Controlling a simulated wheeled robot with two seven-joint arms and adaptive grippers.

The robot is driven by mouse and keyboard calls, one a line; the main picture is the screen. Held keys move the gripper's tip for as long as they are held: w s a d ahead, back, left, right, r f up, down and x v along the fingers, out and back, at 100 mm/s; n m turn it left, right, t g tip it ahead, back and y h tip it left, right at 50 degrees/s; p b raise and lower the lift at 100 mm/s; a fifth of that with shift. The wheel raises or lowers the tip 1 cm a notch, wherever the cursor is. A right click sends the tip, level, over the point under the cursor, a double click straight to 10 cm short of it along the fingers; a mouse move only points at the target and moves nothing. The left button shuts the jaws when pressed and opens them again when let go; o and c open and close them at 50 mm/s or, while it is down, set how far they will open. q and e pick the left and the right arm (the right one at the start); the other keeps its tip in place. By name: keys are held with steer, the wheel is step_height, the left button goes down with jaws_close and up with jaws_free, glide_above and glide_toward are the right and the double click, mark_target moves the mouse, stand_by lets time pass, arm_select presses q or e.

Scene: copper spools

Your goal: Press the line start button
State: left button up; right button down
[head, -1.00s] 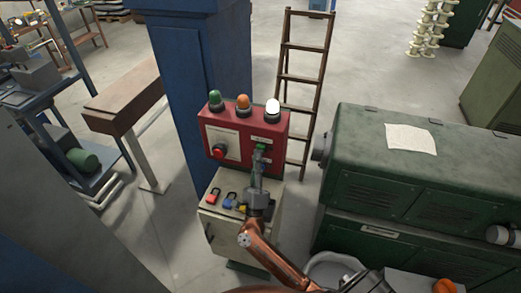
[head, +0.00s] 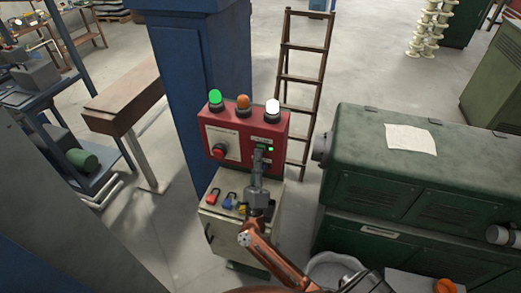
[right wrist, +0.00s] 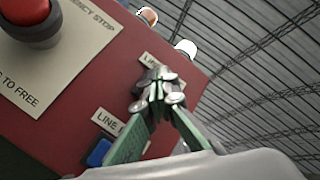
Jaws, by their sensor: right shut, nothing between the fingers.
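The red control panel (head: 240,135) stands on a pale cabinet. The line start button (head: 270,149) glows green on its right side. My right gripper (head: 257,152) is shut and empty, with its fingertips right at the panel by this button; I cannot tell whether they touch it. In the right wrist view the closed fingertips (right wrist: 158,88) hide the button, under a label (right wrist: 150,60) partly reading "LI". A blue button (right wrist: 98,152) sits below a second "LINE" label (right wrist: 108,122). My left gripper is not in view.
On top of the panel are a lit green lamp (head: 215,97), an orange lamp (head: 243,102) and a lit white lamp (head: 272,106). A red emergency stop button (right wrist: 30,14) is at the panel's left. A ladder (head: 305,75) stands behind; a green machine (head: 400,175) stands to the right.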

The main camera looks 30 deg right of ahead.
steer(key=shift+s+a, duration=0.5)
steer(key=shift+a, duration=0.05)
steer(key=s+a, duration=0.1)
steer(key=a, duration=0.1)
steer(key=s+a, duration=0.1)
steer(key=s, duration=0.1)
steer(key=shift+s+a, duration=0.15)
steer(key=shift+a, duration=0.2)
stand_by(0.8)
